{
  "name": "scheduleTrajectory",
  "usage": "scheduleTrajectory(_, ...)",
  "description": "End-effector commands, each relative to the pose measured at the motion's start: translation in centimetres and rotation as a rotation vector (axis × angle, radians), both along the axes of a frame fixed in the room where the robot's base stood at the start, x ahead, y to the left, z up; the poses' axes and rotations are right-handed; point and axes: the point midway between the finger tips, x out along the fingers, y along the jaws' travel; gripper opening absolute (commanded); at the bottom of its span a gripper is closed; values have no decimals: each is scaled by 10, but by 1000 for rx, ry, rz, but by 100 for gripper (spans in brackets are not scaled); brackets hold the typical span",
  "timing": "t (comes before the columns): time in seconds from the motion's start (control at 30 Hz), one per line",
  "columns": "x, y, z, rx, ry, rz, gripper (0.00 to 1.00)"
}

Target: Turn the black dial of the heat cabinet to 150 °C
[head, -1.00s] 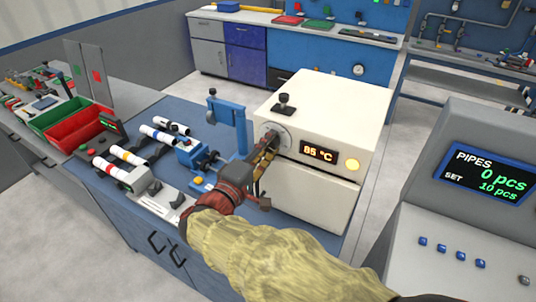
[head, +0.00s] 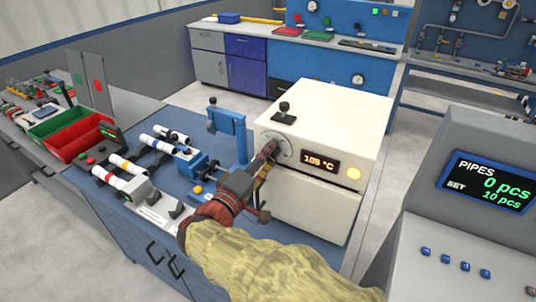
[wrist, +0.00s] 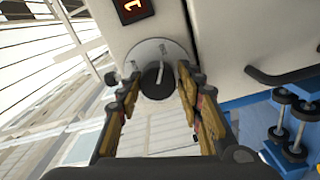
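The heat cabinet (head: 318,215) is a cream box on the blue bench, and its orange display (head: 319,163) reads 105 °C. The black dial sits on a round pale plate (head: 279,142) on the cabinet's front. My gripper (head: 266,155) reaches the dial and mostly hides it in the head view. In the wrist view the black dial (wrist: 157,80) with its pale pointer lies between the two fingertips of my gripper (wrist: 158,84).
A blue press-like fixture (head: 228,135) stands left of the cabinet. White pipes with coloured bands (head: 125,165) lie on the bench further left. Red and green bins (head: 78,137) are at the far left. A grey console (head: 480,150) stands at the right.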

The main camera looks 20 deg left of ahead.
Motion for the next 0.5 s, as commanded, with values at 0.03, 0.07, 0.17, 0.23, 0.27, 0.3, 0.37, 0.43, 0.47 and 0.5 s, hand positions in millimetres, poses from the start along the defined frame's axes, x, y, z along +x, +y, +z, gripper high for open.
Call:
scheduleTrajectory(0.03,0,0,0,0,0,0,40)
scheduleTrajectory(0.07,0,0,0,0,0,0,42)
scheduleTrajectory(0.17,0,0,1,0,-1,0,48)
scheduleTrajectory(0.23,0,0,1,1,-2,-1,50)
scheduleTrajectory(0.27,0,0,1,1,-2,-1,50)
scheduleTrajectory(0.3,0,0,2,1,-2,-1,50)
scheduleTrajectory(0.37,0,0,2,1,-2,-1,50)
scheduleTrajectory(0.43,0,0,2,1,-3,-1,50)
scheduleTrajectory(0.47,0,0,2,1,-3,-1,50)
scheduleTrajectory(0.5,0,0,2,2,-3,-1,50)
